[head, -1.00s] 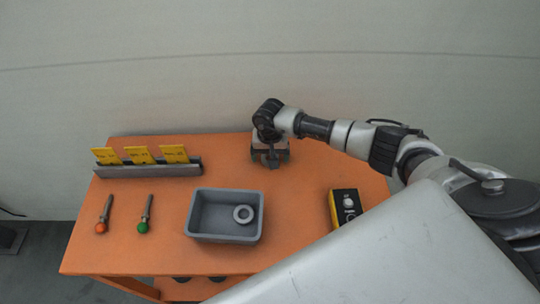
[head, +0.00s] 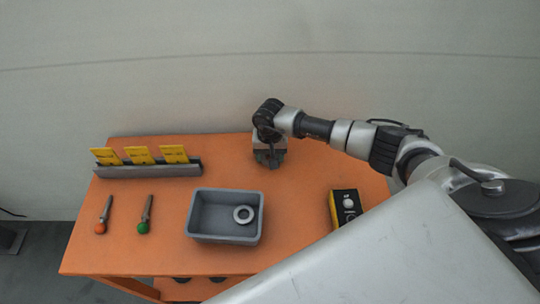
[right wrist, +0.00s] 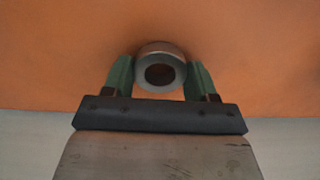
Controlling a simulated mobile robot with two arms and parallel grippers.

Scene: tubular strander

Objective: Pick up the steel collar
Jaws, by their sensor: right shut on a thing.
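My right gripper (head: 269,161) is at the back of the orange table, to the right of the card rack. In the right wrist view, the right gripper (right wrist: 160,80) has its two green fingers on either side of a steel collar (right wrist: 158,57), shut on it. The collar is a short grey metal ring with a dark bore. In the head view the held collar is hidden by the gripper. A second grey ring (head: 243,214) lies in the grey bin. My left gripper is not in view.
The grey bin (head: 224,239) stands at the front middle of the orange table (head: 310,180). A dark rack (head: 150,170) with yellow cards is at the back left. An orange-tipped tool (head: 101,227) and a green-tipped tool (head: 143,226) lie at left. A yellow-black box (head: 346,207) is at right.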

